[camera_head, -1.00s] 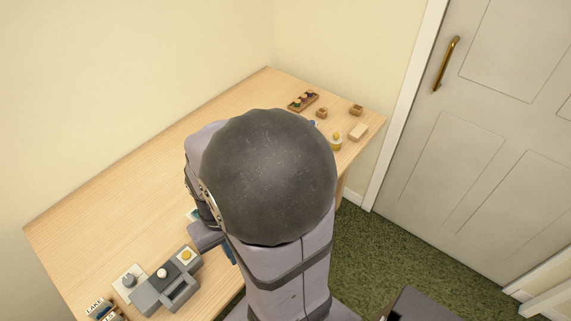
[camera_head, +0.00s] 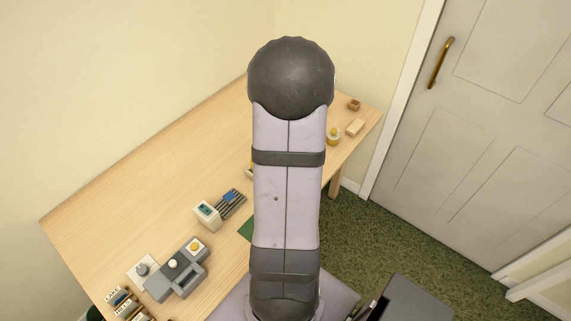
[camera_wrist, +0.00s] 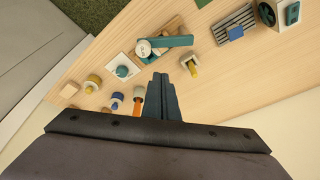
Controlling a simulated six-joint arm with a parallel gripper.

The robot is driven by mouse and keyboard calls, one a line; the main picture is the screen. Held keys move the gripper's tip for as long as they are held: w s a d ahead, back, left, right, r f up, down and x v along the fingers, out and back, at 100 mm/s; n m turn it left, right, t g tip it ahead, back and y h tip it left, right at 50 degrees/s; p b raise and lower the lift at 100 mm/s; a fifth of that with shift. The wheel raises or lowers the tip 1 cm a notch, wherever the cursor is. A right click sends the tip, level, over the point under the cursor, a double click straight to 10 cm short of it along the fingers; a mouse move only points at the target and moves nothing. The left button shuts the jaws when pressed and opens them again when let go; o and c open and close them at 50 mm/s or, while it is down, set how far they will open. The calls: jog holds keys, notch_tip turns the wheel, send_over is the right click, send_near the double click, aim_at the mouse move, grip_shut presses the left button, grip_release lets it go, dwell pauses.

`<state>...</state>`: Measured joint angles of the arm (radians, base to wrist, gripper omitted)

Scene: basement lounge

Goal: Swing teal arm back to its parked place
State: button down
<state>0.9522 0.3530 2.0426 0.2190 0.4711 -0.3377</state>
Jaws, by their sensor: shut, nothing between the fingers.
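In the wrist view, a teal arm (camera_wrist: 172,41) lies across a wooden base (camera_wrist: 170,28). A white tile with a teal knob (camera_wrist: 122,70) sits left of the arm. In the head view, my own arm hides the gripper and the teal arm.
Several small knobs stand left of my fingers, including a yellow one (camera_wrist: 93,82). In the head view, a grey device (camera_head: 177,272) stands at the table's near left; the table's left middle is bare.

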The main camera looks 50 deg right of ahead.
jog(key=shift+w+d+r+n, duration=0.15)
jog(key=shift+d+n, duration=0.25)
jog(key=shift+n, duration=0.4)
jog(key=shift+w, duration=0.1)
